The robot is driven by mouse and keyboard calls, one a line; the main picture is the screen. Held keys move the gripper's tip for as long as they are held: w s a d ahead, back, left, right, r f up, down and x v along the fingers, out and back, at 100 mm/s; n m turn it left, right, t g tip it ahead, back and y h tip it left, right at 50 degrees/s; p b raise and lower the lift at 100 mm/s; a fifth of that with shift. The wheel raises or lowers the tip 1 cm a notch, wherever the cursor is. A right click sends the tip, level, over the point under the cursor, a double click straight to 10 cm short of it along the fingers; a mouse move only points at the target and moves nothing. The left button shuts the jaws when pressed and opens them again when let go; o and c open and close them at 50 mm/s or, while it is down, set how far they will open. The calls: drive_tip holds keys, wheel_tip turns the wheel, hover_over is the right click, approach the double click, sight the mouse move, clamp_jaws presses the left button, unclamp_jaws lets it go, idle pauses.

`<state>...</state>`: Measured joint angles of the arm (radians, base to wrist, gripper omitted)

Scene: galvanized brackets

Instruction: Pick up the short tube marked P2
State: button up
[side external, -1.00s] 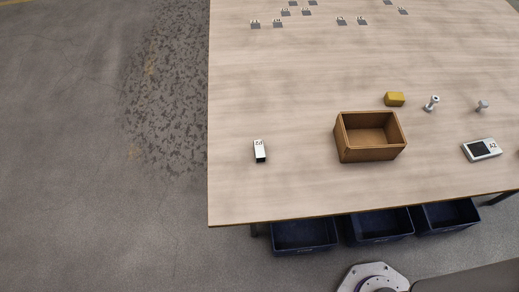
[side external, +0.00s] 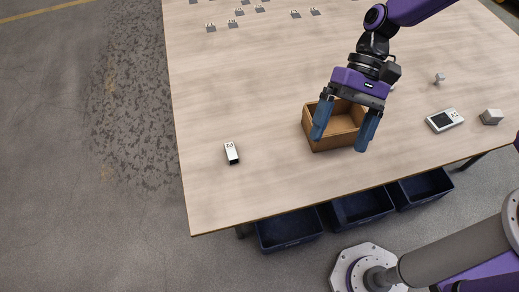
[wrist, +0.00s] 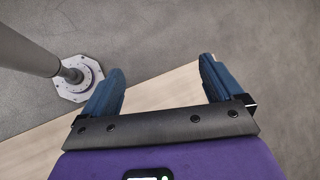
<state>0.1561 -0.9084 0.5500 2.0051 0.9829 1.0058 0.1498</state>
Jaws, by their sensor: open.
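The short tube marked P2 (side external: 231,153) is a small white block-like tube with a dark open end. It lies alone on the left part of the table, near its front left corner. My gripper (side external: 341,144) is open and empty, its two blue fingers pointing down in front of and above the wooden box. It is well to the right of the tube. In the wrist view my gripper (wrist: 160,85) shows both fingers spread apart, with only table edge and floor beyond; the tube is not in that view.
The open wooden box (side external: 311,126) stands behind my fingers. A device with a dark screen (side external: 444,120), a grey block (side external: 491,117) and a bolt-like part (side external: 439,78) are to the right. Several brackets (side external: 233,23) lie at the back. Dark blue bins (side external: 290,229) are below the front edge.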

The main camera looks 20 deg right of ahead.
sight(231, 150)
drive_tip(key=w+a+f+m+t+y, duration=0.3)
drive_tip(key=w+a+f+m+y, duration=0.15)
drive_tip(key=w+f+m, duration=0.4)
drive_tip(key=w+a+f+m+t+y, duration=0.35)
drive_tip(key=w+a+f+m, duration=0.25)
drive_tip(key=w+f+m, duration=0.3)
drive_tip(key=shift+n, duration=0.75)
drive_tip(key=f, duration=0.4)
drive_tip(key=a+f, duration=0.1)
drive_tip(key=f, duration=0.2)
drive_tip(key=shift+w, duration=0.35)
drive_tip(key=shift+x, duration=3.35)
drive_tip(key=c, duration=1.2)
